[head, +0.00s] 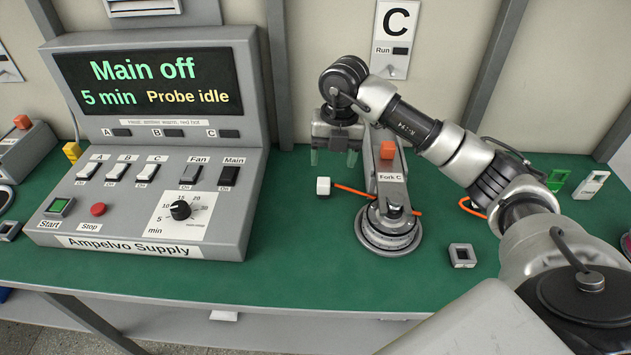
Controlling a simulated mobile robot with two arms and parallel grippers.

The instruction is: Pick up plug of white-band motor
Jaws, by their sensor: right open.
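A small white cube-shaped plug (323,186) lies on the green bench at the end of an orange cable (352,191). The cable runs right toward a grey stand labelled Fork C (390,180). A round grey motor (388,235) sits at the foot of that stand; I cannot make out a white band on it. My right gripper (334,158) is open and empty, pointing down behind and above the plug, with its greenish fingertips apart from it. The stand hides part of the cable. My left gripper is out of view.
The Ampelvo Supply console (150,200) fills the left; its screen (150,82) reads Main off. A grey square socket (461,256) stands right of the motor. The bench in front of the plug is clear.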

